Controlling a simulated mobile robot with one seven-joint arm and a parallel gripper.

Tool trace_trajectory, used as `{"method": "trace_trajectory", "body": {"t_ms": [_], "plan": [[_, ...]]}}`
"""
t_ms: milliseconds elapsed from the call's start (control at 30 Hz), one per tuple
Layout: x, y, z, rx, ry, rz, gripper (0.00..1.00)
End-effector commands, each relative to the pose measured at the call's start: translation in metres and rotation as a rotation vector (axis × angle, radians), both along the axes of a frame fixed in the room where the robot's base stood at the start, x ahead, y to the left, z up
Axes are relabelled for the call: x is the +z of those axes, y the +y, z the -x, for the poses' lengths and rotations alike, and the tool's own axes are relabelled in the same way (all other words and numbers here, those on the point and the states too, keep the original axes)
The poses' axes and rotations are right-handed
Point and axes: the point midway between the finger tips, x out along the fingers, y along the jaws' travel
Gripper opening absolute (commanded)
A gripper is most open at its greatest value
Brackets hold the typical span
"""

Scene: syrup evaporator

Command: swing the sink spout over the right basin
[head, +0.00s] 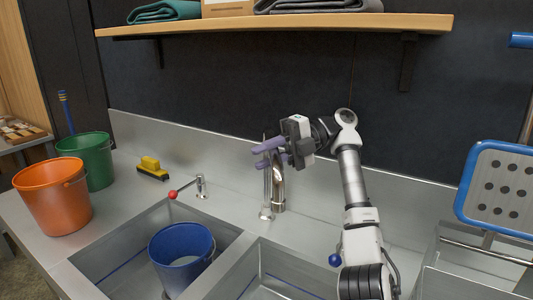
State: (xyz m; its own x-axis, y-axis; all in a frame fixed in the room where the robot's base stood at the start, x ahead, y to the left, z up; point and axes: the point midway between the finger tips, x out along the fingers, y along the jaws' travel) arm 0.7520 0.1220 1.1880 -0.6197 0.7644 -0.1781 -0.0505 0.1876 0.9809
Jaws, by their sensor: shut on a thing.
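The metal sink spout (279,190) stands at the back of the steel sink, a tall gooseneck above the rear ledge. My gripper (268,151), with purple fingers, comes from the right and is shut on the upper part of the spout, hiding some of its bend. The right basin (283,262) lies in front and is partly covered by my arm. The left basin (112,250) holds a blue bucket (181,255). The spout's down-turned end shows close beside its upright; I cannot tell exactly which basin it points over.
A red-knobbed lever (173,194) is left of the spout; a blue knob (335,260) is by my arm. Orange (52,200) and green (90,163) buckets and a yellow brush (152,168) stand left. A wooden shelf (280,27) overhangs behind. A blue-edged rack (500,188) stands right.

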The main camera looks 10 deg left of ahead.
Motion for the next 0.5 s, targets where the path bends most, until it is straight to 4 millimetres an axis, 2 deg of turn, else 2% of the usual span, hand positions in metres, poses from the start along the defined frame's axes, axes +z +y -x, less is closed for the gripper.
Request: {"method": "trace_trajectory", "body": {"t_ms": [400, 433, 500], "plan": [[-0.0013, -0.0006, -0.0004, 0.005, 0.000, 0.002, 0.00], [-0.0013, -0.0006, -0.0004, 0.005, 0.000, 0.002, 0.24], [-0.0013, -0.0006, -0.0003, 0.005, 0.001, 0.002, 0.33]]}}
